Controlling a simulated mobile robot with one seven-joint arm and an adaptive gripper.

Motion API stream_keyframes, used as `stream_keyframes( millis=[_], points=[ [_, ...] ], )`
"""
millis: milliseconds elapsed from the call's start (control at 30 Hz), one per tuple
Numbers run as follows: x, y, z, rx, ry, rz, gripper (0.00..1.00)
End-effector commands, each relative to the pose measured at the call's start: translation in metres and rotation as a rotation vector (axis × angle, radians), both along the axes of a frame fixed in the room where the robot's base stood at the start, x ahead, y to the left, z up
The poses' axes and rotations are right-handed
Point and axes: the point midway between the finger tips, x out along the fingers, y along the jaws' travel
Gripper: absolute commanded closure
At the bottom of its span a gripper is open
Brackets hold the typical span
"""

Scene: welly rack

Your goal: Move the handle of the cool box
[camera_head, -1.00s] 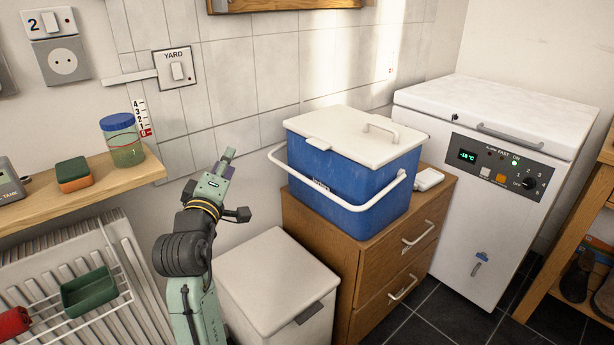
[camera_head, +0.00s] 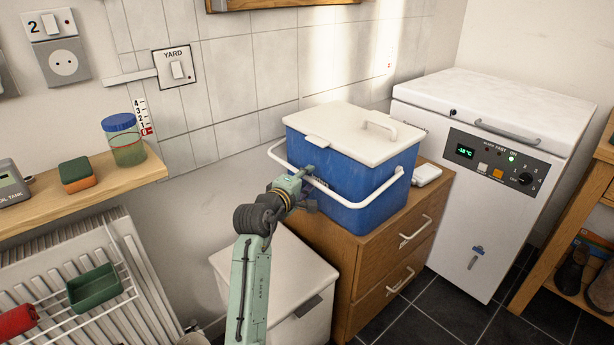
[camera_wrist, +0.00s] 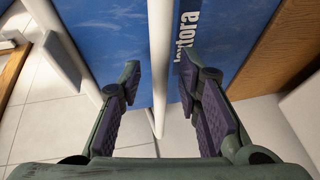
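The blue cool box (camera_head: 382,170) with a white lid (camera_head: 350,130) stands on the wooden drawer cabinet. Its white carrying handle (camera_head: 378,193) hangs across the front of the box, below the lid. My gripper (camera_head: 309,174) is at the front left face of the box, by the handle. In the wrist view my gripper (camera_wrist: 156,88) is open, and a white bar of the handle (camera_wrist: 161,55) runs between its two fingers, with gaps on both sides. The blue box wall with lettering (camera_wrist: 225,35) is just beyond the fingertips.
A white lidded bin (camera_head: 290,275) stands below my arm, left of the drawer cabinet (camera_head: 375,262). A white chest freezer (camera_head: 490,130) is at the right. A shelf (camera_head: 105,182) with a jar (camera_head: 125,142) is at the left.

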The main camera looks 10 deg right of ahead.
Motion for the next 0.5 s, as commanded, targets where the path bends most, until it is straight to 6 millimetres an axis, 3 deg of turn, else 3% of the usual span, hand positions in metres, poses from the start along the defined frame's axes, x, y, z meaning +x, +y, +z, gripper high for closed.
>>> stream_keyframes(
  millis=[367, 500],
  points=[
    [0.0073, -0.0043, -0.0015, 0.0, -0.001, 0.001, 0.69],
    [0.0072, -0.0041, -0.0015, 0.0, -0.001, 0.001, 0.76]
  ],
)
